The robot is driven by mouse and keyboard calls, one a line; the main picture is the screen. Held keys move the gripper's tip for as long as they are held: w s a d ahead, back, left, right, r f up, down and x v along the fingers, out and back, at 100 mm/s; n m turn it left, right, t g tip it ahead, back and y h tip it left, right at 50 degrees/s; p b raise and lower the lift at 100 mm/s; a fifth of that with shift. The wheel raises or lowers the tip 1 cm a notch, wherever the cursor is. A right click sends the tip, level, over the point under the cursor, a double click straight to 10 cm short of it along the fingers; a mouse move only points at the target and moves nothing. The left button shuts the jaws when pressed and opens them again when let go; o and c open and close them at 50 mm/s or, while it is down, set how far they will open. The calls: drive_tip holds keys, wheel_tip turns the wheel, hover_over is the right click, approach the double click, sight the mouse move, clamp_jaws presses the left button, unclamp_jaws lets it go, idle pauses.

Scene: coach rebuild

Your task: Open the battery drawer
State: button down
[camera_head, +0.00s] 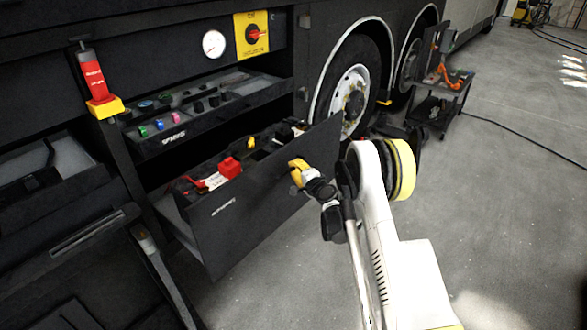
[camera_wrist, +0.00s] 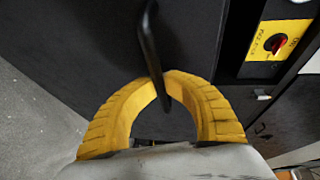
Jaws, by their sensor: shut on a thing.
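The battery drawer (camera_head: 250,213) is a dark drawer pulled out of the side of the coach, with its front panel well clear of the cabinet. Batteries with a red cap (camera_head: 230,167) and cables show inside it. My gripper (camera_head: 299,173) is at the drawer's front, towards its right end. In the wrist view the yellow fingers (camera_wrist: 163,82) close around the black bar handle (camera_wrist: 149,45) on the dark panel.
Above the drawer is a shallow tray (camera_head: 172,134) with small coloured parts. A yellow isolator switch (camera_head: 252,35) and a gauge (camera_head: 214,44) sit higher up. A coach wheel (camera_head: 350,92) and a tool cart (camera_head: 437,108) stand to the right. The grey floor (camera_head: 500,200) at right is open.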

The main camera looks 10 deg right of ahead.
drive_tip(key=shift+w, duration=0.1)
drive_tip(key=c, duration=1.5)
unclamp_jaws()
drive_tip(key=shift+o, duration=0.2)
drive_tip(key=shift+a, duration=0.1)
drive_tip(key=v, duration=0.7)
drive_tip(key=shift+s, duration=0.25)
drive_tip(key=shift+r, duration=0.1)
